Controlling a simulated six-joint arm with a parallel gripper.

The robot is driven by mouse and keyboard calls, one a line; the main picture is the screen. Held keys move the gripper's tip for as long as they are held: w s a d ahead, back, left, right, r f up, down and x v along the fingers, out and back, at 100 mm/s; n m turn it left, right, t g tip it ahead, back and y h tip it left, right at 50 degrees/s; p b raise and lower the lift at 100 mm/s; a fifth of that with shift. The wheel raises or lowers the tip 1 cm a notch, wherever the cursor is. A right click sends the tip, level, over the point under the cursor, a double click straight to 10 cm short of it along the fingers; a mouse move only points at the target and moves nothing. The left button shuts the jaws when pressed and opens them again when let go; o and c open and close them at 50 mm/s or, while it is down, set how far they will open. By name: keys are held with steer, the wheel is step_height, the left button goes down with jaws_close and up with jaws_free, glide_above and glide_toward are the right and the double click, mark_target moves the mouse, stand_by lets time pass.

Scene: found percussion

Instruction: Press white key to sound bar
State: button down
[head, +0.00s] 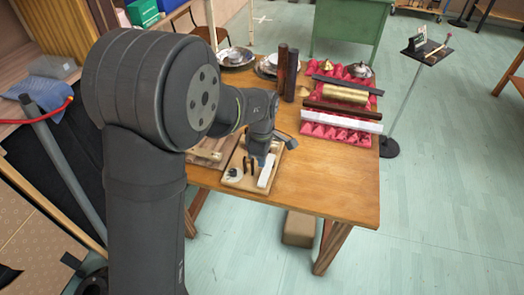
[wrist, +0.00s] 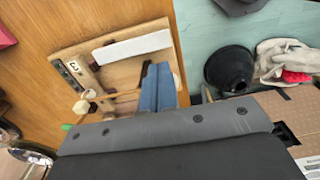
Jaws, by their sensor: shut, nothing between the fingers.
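The white key (head: 266,171) is a long pale bar on a small wooden board (head: 233,182) near the table's front edge. In the wrist view the white key (wrist: 132,47) lies across the board (wrist: 88,49), just beyond my fingertips. My gripper (head: 258,161) is over the board, beside the key. Its blue fingers (wrist: 158,68) are together, with nothing between them. A small gap seems to show between fingers and key, but I cannot tell their height. I cannot tell which bar the key is linked to.
Behind the board, red foam (head: 315,131) carries a white bar (head: 340,122), a brass cylinder (head: 345,93) and dark bars. Two dark upright tubes (head: 286,73) stand left of it. The wooden table (head: 325,185) is clear at front right.

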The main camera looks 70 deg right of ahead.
mark_target(261, 181)
step_height(261, 181, down, 8)
steer(key=shift+r, duration=0.1)
stand_by(0.4)
steer(key=shift+a+f, duration=0.25)
steer(key=shift+f, duration=0.45)
steer(key=shift+r, duration=0.85)
